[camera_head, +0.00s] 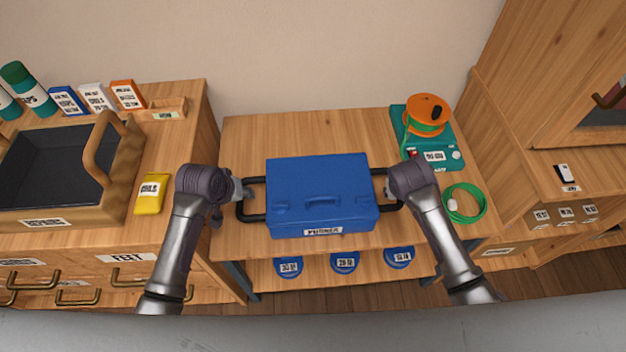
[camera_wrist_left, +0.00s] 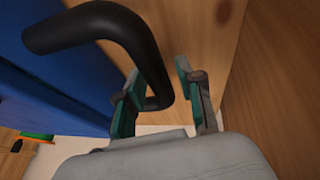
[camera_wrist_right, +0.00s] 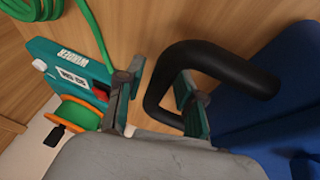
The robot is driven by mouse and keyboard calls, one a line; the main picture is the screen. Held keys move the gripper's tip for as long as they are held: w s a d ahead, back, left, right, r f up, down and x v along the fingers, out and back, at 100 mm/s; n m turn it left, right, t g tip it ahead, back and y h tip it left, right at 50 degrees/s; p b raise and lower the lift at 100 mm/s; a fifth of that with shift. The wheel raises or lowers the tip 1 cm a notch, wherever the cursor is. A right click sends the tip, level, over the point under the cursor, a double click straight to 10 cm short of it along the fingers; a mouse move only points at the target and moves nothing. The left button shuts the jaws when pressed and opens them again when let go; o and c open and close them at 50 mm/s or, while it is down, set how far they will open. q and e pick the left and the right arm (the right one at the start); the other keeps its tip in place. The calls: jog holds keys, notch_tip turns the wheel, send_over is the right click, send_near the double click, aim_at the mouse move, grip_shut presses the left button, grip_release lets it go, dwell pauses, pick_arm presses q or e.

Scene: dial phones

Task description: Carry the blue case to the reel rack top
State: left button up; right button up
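The blue case (camera_head: 320,190) has a black side handle at each end and a white label on its front. It is over the middle of the wooden top (camera_head: 300,124) of a low unit with blue reels below, and looks to rest there. My left gripper (camera_head: 240,190) is at the case's left handle; in the left wrist view the black handle (camera_wrist_left: 150,60) passes between its parted fingers (camera_wrist_left: 160,92). My right gripper (camera_head: 388,187) is at the right handle; in the right wrist view the handle (camera_wrist_right: 165,85) lies between its parted fingers (camera_wrist_right: 157,92).
A teal device with an orange reel (camera_head: 426,115) and a green cable coil (camera_head: 465,203) are right of the case. A drawer unit with a dark tray (camera_head: 60,165) and a yellow packet (camera_head: 151,194) stands left. A wooden cabinet (camera_head: 560,90) is at right.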

pick_arm(q)
jog(key=shift+r, duration=0.1)
pick_arm(e)
jog(key=shift+s+r, duration=0.1)
jog(key=shift+r, duration=0.15)
jog(key=v, duration=1.1)
jog(key=shift+s+r, duration=0.15)
jog(key=shift+r, duration=0.05)
pick_arm(q)
jog(key=v, duration=1.1)
jog(key=shift+s+r, duration=0.2)
jog(key=shift+r, duration=0.15)
